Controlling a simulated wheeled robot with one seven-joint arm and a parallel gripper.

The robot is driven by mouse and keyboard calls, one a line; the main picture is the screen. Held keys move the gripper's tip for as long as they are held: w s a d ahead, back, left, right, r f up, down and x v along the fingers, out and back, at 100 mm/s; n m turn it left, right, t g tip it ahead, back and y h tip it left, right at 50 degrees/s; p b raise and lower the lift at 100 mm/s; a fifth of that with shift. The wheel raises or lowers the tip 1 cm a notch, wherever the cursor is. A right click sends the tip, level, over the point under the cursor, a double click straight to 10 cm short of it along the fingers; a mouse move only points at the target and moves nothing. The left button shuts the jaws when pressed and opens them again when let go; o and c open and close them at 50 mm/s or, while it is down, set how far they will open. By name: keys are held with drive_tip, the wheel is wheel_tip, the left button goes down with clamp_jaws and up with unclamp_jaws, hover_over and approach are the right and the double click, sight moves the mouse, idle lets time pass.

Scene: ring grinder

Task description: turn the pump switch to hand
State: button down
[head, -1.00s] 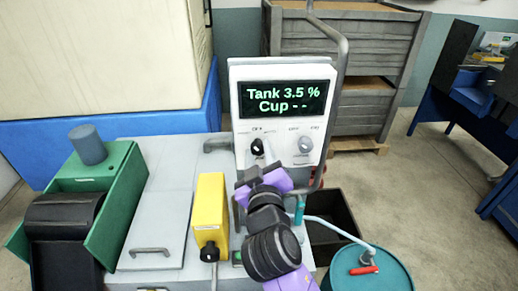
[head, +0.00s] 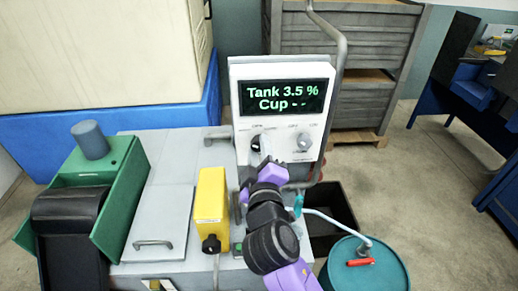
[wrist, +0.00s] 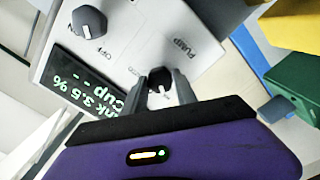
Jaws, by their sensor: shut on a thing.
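The white control panel (head: 281,152) faces me with a dark screen (head: 284,97) reading "Tank 3.5 %" and "Cup - -". The pump switch is the left black knob (head: 256,143); in the wrist view this knob (wrist: 158,78) sits beside the printed word PUMP. My gripper (head: 264,149) reaches up from below to it. In the wrist view my gripper (wrist: 161,85) has one finger on each side of the knob, shut on it. The fingers partly hide the knob and the labels around it, so its exact setting is hard to read.
A second knob (head: 304,142) is on the panel's right; it also shows in the wrist view (wrist: 89,22). A bent grey pipe (head: 340,80) runs along the panel's right. A yellow box (head: 211,207) stands at lower left, a teal drum (head: 366,270) at lower right.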

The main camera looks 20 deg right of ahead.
drive_tip(key=c, duration=1)
unclamp_jaws()
drive_tip(key=shift+o, duration=0.2)
drive_tip(key=b+v, duration=0.2)
drive_tip(key=v, duration=0.6)
